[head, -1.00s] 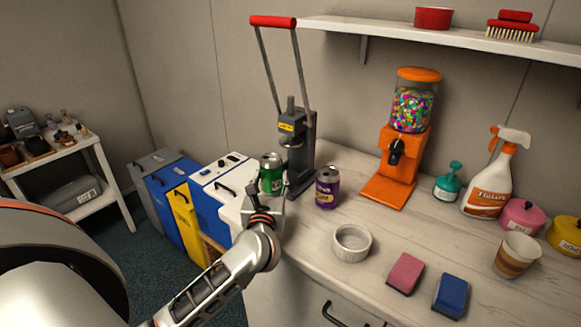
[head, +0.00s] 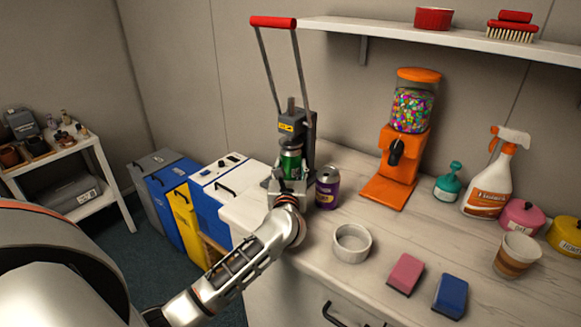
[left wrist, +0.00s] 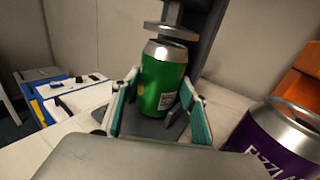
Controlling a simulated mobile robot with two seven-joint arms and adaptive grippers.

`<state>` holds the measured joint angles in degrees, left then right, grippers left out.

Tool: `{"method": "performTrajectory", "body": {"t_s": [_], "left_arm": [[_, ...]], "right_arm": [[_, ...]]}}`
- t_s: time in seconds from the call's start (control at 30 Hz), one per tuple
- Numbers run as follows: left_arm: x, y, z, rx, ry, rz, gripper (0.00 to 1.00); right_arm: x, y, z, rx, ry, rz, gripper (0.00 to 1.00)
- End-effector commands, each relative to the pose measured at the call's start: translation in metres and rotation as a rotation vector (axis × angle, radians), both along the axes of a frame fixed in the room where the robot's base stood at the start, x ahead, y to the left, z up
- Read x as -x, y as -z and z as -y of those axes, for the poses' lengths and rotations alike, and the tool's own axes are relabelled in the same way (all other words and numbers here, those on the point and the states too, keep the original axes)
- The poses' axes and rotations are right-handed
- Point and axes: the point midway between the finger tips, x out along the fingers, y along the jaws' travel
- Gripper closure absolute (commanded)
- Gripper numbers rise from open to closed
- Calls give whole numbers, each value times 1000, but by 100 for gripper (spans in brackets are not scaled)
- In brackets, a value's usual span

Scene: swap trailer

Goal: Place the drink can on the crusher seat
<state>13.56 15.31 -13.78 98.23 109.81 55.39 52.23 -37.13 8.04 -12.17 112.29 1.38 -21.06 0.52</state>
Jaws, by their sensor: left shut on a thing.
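The green drink can (head: 291,161) is upright in my left gripper (head: 290,183), at the grey can crusher (head: 306,130) with the red handle. In the left wrist view the can (left wrist: 163,82) stands between the two teal-lined fingers of my left gripper (left wrist: 160,108). The crusher's round press plate (left wrist: 171,32) is just above the can's top. The can's bottom is over the crusher's dark base (left wrist: 145,126); whether it touches the seat I cannot tell. My right gripper is not in view.
A purple can (head: 327,188) stands close to the right of the crusher, also in the left wrist view (left wrist: 273,142). A white ramekin (head: 352,243), two sponges and an orange candy dispenser (head: 397,160) are further right on the counter.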

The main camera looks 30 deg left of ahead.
Motion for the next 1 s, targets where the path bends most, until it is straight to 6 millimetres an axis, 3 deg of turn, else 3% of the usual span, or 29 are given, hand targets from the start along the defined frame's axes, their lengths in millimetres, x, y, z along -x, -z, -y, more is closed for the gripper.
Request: {"method": "performTrajectory", "body": {"t_s": [0.17,0.2,0.23,0.27,0.7,1.0], "left_arm": [[0,5,0,0,0,-1,71],[0,5,0,0,0,-1,49],[0,4,0,0,0,0,41],[0,4,0,0,0,0,40],[2,-2,1,0,1,0,40],[52,2,28,3,1,-2,40]], "right_arm": [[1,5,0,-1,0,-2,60],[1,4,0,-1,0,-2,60],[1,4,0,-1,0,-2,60],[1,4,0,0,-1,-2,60],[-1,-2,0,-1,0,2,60],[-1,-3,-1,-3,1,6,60]]}}
